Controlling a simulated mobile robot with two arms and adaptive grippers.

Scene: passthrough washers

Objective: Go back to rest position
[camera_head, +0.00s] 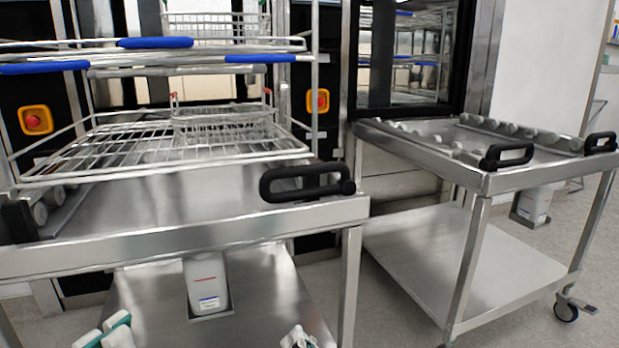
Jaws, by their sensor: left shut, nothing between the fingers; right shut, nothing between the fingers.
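My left gripper (108,329) shows at the bottom edge, left of centre, as white and teal finger parts. My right gripper (298,337) shows at the bottom edge to its right, only its tip in view. Both are shut and empty, low in front of the left steel cart (190,238). They appear apart from the cart and hold nothing. The rest of both arms is below the picture.
A wire rack (150,160) with a small basket (222,125) stands on the left cart, which has black handles (305,183). A second steel cart (440,260) stands right, its rollered top without a rack. Washers with orange-yellow buttons (35,120) stand behind. Floor is clear at lower right.

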